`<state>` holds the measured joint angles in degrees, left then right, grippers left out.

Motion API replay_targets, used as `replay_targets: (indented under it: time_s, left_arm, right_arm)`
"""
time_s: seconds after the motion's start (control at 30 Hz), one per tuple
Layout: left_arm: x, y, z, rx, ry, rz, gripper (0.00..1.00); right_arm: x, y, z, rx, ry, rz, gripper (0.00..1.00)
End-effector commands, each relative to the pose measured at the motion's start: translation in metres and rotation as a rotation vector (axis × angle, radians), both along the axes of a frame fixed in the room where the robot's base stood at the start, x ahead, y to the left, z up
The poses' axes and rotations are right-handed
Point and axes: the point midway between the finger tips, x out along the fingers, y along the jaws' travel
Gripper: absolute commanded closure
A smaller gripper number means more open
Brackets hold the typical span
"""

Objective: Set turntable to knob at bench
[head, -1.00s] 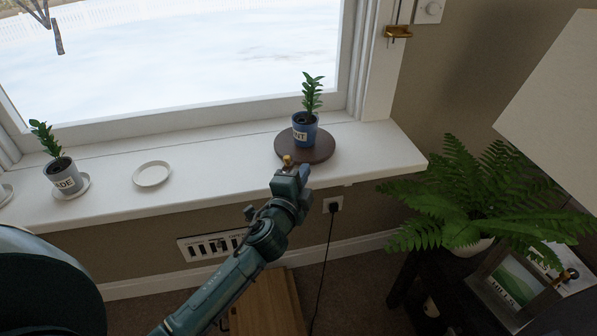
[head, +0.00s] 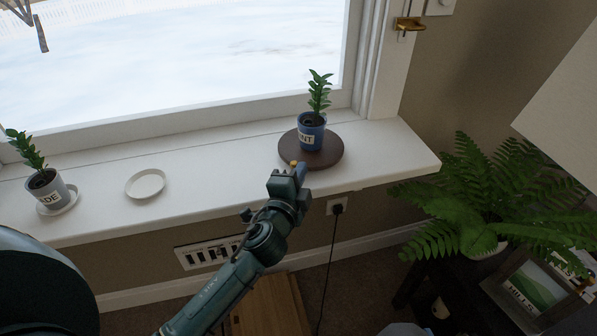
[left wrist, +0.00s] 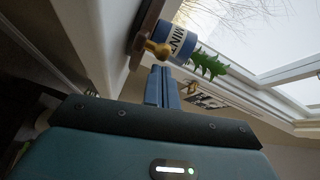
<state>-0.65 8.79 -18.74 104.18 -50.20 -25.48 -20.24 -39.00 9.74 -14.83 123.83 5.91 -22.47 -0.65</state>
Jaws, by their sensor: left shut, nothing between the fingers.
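The turntable (head: 333,155) is a dark round disc on the white window ledge, near its right end. A blue pot labelled MINT (head: 312,133) with a green plant stands on it. A small brass knob (head: 294,163) shows at its front-left edge; the left wrist view shows the knob (left wrist: 157,49) just beyond the fingertips, with the turntable (left wrist: 147,28) behind it. My left gripper (head: 289,178) is shut and empty, with its fingertips close to the knob; I cannot tell whether they touch it. My right gripper is not in view.
On the ledge's left stand a grey-white plant pot (head: 48,190) on a saucer and an empty white saucer (head: 146,184). The ledge between the saucer and turntable is clear. A fern (head: 455,195) and picture frame (head: 535,285) are at right. A cord (head: 328,265) hangs below.

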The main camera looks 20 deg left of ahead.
Motion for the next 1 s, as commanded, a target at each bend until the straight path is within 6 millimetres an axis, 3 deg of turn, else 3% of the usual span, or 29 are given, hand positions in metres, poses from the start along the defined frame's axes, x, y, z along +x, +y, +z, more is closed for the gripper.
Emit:
replay_targets:
  time_s: [0.37, 0.57, 0.7, 1.0]
  left_arm:
    - [0.0, 0.004, 0.002, 0.004, 0.0, -0.022, 1.0]
    - [0.0, 0.029, 0.004, 0.008, 0.002, -0.131, 1.0]
    - [0.003, 0.049, 0.001, 0.001, 0.001, -0.131, 1.0]
    - [0.004, 0.055, 0.0, 0.0, 0.0, -0.131, 1.0]
  right_arm:
    - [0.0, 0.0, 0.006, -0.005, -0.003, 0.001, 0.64]
    - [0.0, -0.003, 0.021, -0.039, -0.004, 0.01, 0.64]
    - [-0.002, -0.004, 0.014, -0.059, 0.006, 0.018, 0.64]
    - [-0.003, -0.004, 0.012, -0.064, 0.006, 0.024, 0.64]
